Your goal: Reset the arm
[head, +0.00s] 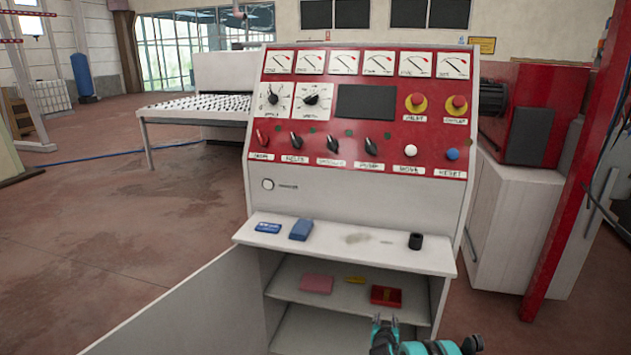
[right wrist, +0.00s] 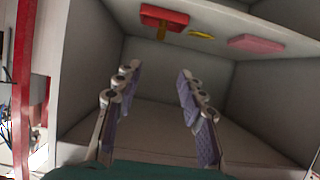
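My right gripper (head: 384,322) shows at the bottom of the head view, in front of the open cabinet of the red and grey control console (head: 340,205). In the right wrist view, its two fingers (right wrist: 160,105) with purple pads stand apart with nothing between them. The cabinet interior is behind them, and the wrist picture looks turned over. On the cabinet shelf (head: 345,296) lie a red tray (head: 386,295), a yellow item (head: 355,279) and a pink block (head: 316,284); the gripper is apart from them. My left gripper is not in view.
The console ledge (head: 350,243) holds a blue-and-white pack (head: 268,227), a blue block (head: 301,230) and a black cup-like item (head: 415,241). The cabinet door (head: 185,310) stands open at left. A red post (head: 575,180) rises at right. Open floor lies at left.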

